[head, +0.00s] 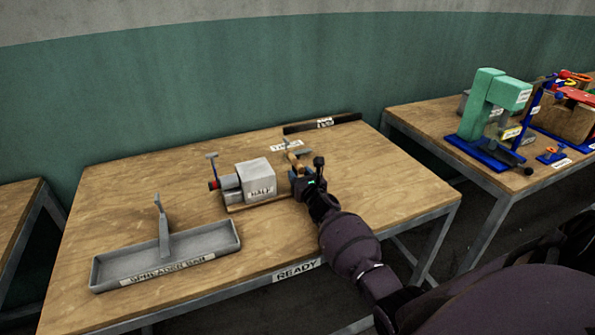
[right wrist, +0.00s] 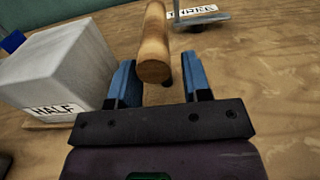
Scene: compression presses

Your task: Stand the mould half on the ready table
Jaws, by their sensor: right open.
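The mould half (head: 257,181) is a pale grey block labelled HALF. It stands upright on a thin wooden board on the ready table (head: 190,275), with a grey cylindrical part at its left. In the right wrist view the block (right wrist: 62,70) is left of my fingers and apart from them. My right gripper (head: 298,178) is open, just right of the block. In the right wrist view my right gripper (right wrist: 161,80) has its blue fingers apart, with the end of a wooden handle (right wrist: 154,55) between or just beyond them; contact is not clear. My left gripper is not in view.
A grey tray (head: 170,258) labelled SPREADER BAR sits at the front left. A dark bar (head: 322,123) lies at the back edge. A THREE label (right wrist: 192,11) lies beyond the handle. The table's right part is bare. A green press (head: 490,105) stands on another table.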

